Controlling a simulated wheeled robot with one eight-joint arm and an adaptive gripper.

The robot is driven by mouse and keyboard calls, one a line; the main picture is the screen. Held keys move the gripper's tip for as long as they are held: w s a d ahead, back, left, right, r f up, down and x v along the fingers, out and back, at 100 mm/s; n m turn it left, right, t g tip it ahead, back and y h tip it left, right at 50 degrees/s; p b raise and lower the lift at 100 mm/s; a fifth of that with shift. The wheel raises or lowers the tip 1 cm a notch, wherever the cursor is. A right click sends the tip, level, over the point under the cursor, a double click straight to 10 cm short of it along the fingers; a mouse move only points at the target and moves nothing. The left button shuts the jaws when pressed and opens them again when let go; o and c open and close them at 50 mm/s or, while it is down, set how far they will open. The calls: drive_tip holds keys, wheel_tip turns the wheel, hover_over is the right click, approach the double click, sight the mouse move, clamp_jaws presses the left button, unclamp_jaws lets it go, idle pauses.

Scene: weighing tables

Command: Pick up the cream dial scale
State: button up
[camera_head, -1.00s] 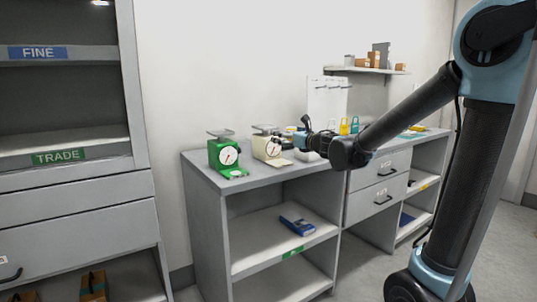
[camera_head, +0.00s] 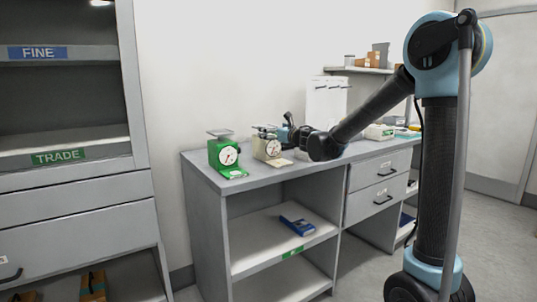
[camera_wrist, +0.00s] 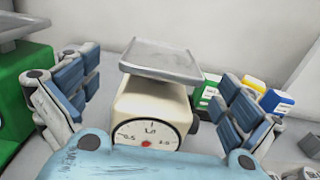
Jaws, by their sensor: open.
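The cream dial scale (camera_head: 267,148) stands upright on the grey counter, just right of a green scale. It has a grey weighing pan on top and a round white dial with a red centre. In the wrist view the cream scale (camera_wrist: 150,105) sits between the two spread blue-padded fingers, with its dial partly hidden by my gripper's body. My gripper (camera_wrist: 158,98) is open, with a finger on each side of the scale. Whether either finger touches it cannot be told. In the head view my gripper (camera_head: 284,133) is at the scale's right side, partly hidden by my arm.
The green dial scale (camera_head: 223,156) stands close on the left; it also shows in the wrist view (camera_wrist: 20,85). Several coloured items (camera_wrist: 250,90) stand behind to the right. A blue object (camera_head: 297,225) lies on the shelf below. The wall is close behind the counter.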

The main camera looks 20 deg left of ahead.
drive_tip(key=shift+x, duration=2.35)
drive_tip(key=shift+w, duration=0.1)
drive_tip(key=shift+d, duration=0.1)
drive_tip(key=shift+c, duration=0.2)
